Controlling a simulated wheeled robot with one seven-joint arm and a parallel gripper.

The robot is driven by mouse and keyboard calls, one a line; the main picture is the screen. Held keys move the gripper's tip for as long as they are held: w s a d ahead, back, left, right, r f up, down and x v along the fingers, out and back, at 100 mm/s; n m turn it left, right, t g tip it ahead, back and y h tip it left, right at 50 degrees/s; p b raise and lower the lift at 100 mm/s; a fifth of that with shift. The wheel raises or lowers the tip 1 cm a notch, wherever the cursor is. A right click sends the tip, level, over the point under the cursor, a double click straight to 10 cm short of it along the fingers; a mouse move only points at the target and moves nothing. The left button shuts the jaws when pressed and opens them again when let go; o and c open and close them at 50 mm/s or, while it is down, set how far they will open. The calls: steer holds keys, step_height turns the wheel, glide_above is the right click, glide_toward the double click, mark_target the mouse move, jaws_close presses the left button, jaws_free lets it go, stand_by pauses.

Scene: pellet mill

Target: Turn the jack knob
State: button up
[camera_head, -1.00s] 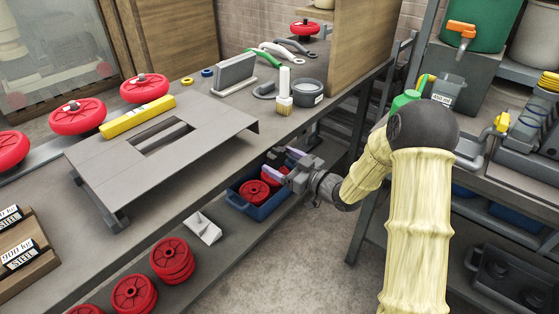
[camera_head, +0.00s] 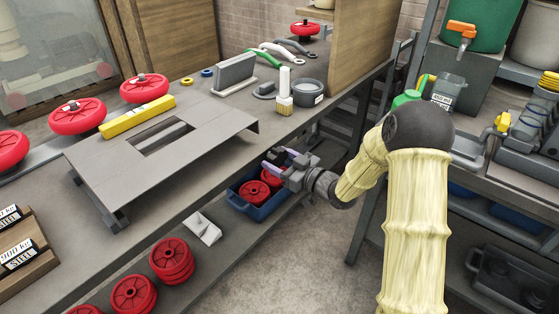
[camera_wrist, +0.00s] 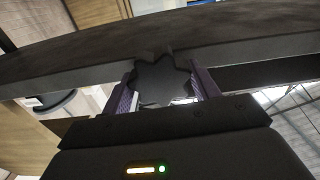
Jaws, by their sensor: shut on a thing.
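The jack knob (camera_wrist: 163,82) is dark and star-shaped with lobed edges, in the middle of the wrist view. My gripper (camera_wrist: 165,92) has a purple-padded finger on each side of it and is shut on the knob. In the head view my gripper (camera_head: 277,160) reaches in below the front edge of the workbench, above a blue bin. A small dark piece shows between the purple fingers there, but the knob's shape is too small to tell.
The blue bin (camera_head: 260,212) with red wheels sits on the lower shelf under my gripper. The grey workbench (camera_head: 60,262) overhangs it, carrying a brush (camera_head: 285,88). A long dark bar (camera_wrist: 60,68) crosses just behind the knob.

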steer(key=shift+f, duration=0.1)
steer(key=n+b, duration=0.6)
steer(key=b, duration=0.1)
steer(key=shift+f, duration=0.2)
steer(key=n+b, duration=0.4)
steer(key=b, duration=0.1)
steer(key=shift+r+n+b, duration=0.15)
steer(key=shift+n+b, duration=0.45)
steer(key=shift+n, duration=0.2)
steer(key=shift+r, duration=0.1)
steer(key=o, duration=1)
steer(key=shift+s+d, duration=0.1)
